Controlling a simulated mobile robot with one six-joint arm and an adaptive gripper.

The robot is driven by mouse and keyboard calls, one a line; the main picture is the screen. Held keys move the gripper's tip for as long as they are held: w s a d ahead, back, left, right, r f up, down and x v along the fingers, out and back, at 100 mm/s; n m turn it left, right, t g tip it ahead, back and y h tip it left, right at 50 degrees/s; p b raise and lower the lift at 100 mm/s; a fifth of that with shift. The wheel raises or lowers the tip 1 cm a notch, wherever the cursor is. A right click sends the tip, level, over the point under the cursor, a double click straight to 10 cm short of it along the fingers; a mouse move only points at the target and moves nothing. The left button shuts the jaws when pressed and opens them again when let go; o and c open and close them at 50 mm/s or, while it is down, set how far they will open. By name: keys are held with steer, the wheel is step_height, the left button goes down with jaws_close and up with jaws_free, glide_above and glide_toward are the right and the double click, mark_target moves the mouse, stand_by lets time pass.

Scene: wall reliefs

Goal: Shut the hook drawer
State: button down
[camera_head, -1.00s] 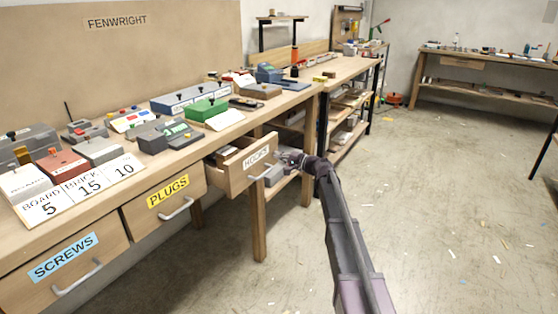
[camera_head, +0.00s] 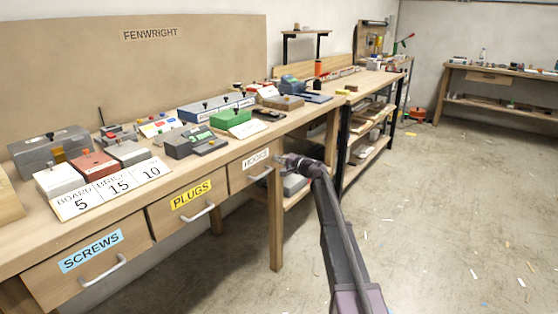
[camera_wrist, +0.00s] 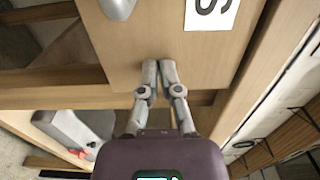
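The hook drawer (camera_head: 252,169) is the rightmost of the drawers under the bench, with a white label that reads HOOKS. Its front looks level with the neighbouring drawer fronts. My gripper (camera_head: 286,160) is at the right end of this drawer front. In the wrist view the two fingers of my gripper (camera_wrist: 158,66) are together, with nothing seen between them. Their tips are at the wooden drawer front (camera_wrist: 150,40), seemingly touching it. Part of the metal handle (camera_wrist: 118,8) and the label (camera_wrist: 212,12) show at the top of that view.
The plugs drawer (camera_head: 187,208) and the screws drawer (camera_head: 92,259) are flush to the left. Small boxes and number cards crowd the bench top. A bench leg (camera_head: 276,230) stands just below my gripper. The floor (camera_head: 450,220) to the right is open.

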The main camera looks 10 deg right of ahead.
steer(key=shift+w+a+r, duration=0.1)
steer(key=shift+w+a, duration=0.1)
steer(key=shift+w, duration=0.35)
steer(key=shift+d, duration=0.1)
steer(key=v, duration=1.5)
steer(key=shift+s+a, duration=0.25)
